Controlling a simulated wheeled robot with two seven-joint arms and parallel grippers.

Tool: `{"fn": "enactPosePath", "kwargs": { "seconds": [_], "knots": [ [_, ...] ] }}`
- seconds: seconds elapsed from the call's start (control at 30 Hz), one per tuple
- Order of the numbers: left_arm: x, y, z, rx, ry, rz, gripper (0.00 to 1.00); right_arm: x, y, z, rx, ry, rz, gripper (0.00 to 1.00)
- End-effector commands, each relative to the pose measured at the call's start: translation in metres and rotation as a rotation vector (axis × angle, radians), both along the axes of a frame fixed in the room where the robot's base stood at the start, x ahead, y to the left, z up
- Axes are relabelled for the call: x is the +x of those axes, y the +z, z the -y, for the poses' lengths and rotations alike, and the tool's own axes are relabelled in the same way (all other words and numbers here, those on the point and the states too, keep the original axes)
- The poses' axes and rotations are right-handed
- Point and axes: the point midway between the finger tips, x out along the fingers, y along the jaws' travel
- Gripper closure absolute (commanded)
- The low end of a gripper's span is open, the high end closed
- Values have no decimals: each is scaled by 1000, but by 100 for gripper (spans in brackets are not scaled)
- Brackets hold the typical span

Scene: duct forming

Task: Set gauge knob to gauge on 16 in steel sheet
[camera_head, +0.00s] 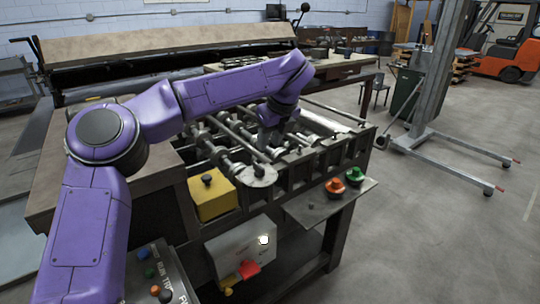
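My purple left arm reaches in from the left over a metal roll-forming machine (295,205). My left gripper (264,146) points down among the shafts, just above and behind a round metal disc (262,180) at the machine's front edge. Its fingers are small and dark here, so I cannot tell if they are open or touch anything. A small dark knob or shaft end shows at the disc's top. A yellow box (214,203) with a black knob (207,180) sits left of the disc. No gauge marking is readable. A steel sheet cannot be made out. My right gripper is out of view.
Red (335,186) and green (355,174) knob-like parts stand on a side shelf (318,208). A grey box (240,252) hangs below the machine's front. A button panel (158,280) is at lower left. A lifting stand (430,100) and forklift (505,45) stand behind, with open floor at right.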

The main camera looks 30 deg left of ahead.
Motion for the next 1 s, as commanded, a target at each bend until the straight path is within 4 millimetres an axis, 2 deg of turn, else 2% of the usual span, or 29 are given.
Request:
{"fn": "enactPosePath", "kwargs": {
  "seconds": [0.3,0.43,0.6,0.8,0.87,0.9,0.93,1.0],
  "knots": [
    [8,-61,-25,-3,3,-6,63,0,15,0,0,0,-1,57],
    [11,-80,-31,-3,1,-4,63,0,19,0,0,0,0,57],
    [13,-90,-35,-2,1,-1,63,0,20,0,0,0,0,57],
    [13,-91,-35,-2,1,0,63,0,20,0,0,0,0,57],
    [13,-91,-35,-2,1,0,82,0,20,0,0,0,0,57],
    [13,-91,-35,-2,1,0,95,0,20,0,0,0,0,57],
    [13,-91,-35,-2,1,0,100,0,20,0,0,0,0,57],
    [13,-91,-35,-2,0,-1,100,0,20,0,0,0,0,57]
  ]
}}
